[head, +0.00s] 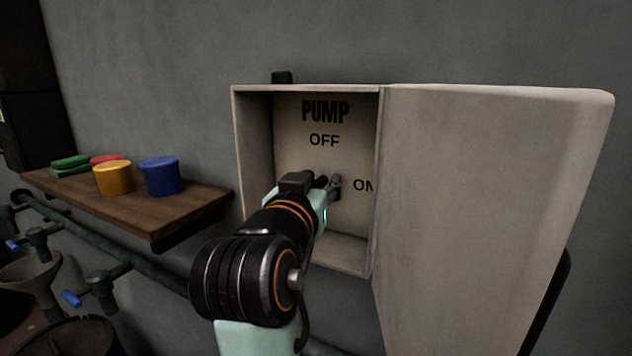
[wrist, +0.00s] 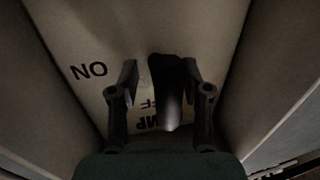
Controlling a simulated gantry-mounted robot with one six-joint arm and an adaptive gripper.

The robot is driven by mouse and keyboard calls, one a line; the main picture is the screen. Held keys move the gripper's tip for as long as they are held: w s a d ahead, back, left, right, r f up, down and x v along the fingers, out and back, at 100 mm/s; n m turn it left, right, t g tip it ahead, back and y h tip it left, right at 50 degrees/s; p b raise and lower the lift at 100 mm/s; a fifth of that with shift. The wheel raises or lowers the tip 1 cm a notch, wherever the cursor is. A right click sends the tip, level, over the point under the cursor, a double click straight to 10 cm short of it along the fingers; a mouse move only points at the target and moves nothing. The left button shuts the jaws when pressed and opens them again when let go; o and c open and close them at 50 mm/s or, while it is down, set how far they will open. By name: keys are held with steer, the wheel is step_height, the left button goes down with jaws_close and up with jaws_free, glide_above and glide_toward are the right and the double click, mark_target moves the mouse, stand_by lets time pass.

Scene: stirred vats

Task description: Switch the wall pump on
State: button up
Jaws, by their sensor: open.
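The pump box (head: 258,89) is on the wall, its inside panel marked PUMP and OFF at the top and ON at the right. My gripper (head: 325,184) reaches into the box at the lever (head: 337,187), below OFF and left of ON. In the wrist view my gripper (wrist: 161,82) is open, with one finger on each side of the dark lever (wrist: 168,90). There the lever's pale end lies over the upside-down OFF lettering. I cannot tell whether the fingers touch it. My gripper hides part of the lever in the head view.
The box's pale door (head: 490,200) stands open on the right, and the box walls surround my gripper closely. A wooden shelf (head: 190,212) at left holds a yellow pot (head: 113,179), a blue pot (head: 161,177) and green and red items. Pipes run below.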

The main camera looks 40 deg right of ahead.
jaws_close()
